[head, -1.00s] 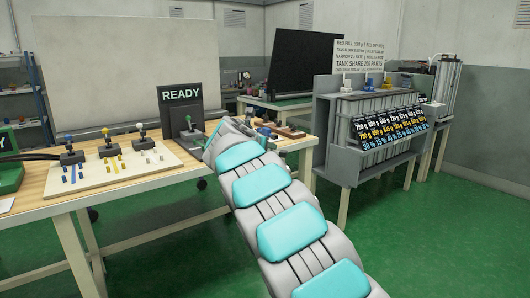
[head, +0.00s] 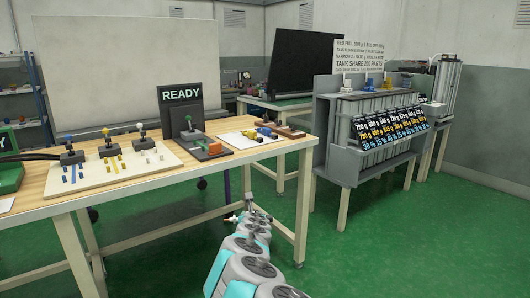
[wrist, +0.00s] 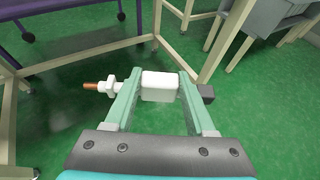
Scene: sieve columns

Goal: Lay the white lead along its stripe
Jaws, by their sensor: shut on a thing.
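My gripper (wrist: 159,80) is shut on a white block-shaped piece (wrist: 159,93) in the wrist view, taken to be the white lead's plug. A white collar and a copper-coloured tip (wrist: 91,86) stick out on the left, and a dark end (wrist: 207,92) on the right. In the head view my gripper (head: 240,217) is small, low in front of the table's front edge. The pale board (head: 105,172) on the table bears blue, yellow and white dashes; the white dashes (head: 153,157) are at its right, by a white-knobbed post (head: 140,130). Any cable on the piece cannot be made out.
The wooden table (head: 220,170) has a READY sign (head: 181,95) with a green-knobbed unit before it, and a white sheet (head: 245,139) with small tools on its right. A grey rack (head: 350,135) stands to the right. Table legs and green floor lie around my gripper.

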